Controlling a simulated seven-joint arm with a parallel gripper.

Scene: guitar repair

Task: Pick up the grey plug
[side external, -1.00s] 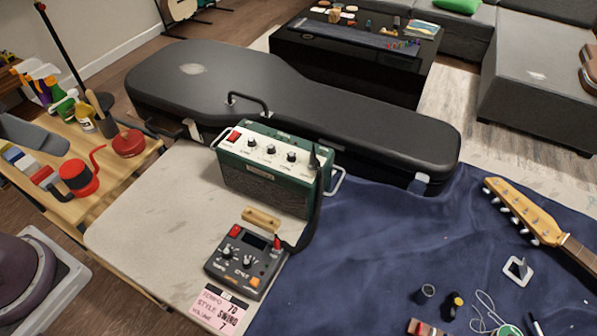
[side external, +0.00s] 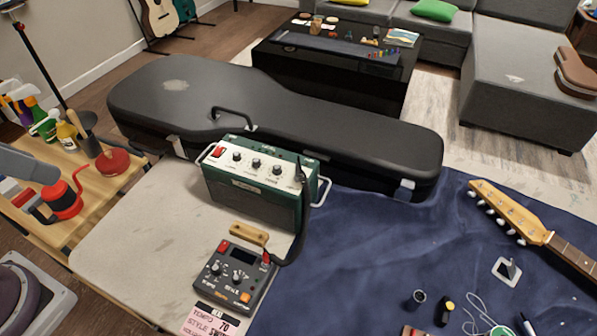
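I cannot make out with certainty which thing is the grey plug. A dark plug (side external: 300,172) stands in the top right end of the green amplifier (side external: 252,204). A dark cable (side external: 304,220) runs from it down to the grey effects pedal (side external: 232,276). A red-tipped plug (side external: 266,257) sits at the pedal's upper right edge. My gripper is not recognisable in the view, so nothing shows in its hold.
A long black guitar case (side external: 270,118) lies behind the amplifier. A pink note (side external: 211,319) lies before the pedal. A guitar headstock (side external: 510,215) and small parts lie on the blue cloth (side external: 380,245). The pale tabletop (side external: 150,235) left of the amplifier is clear.

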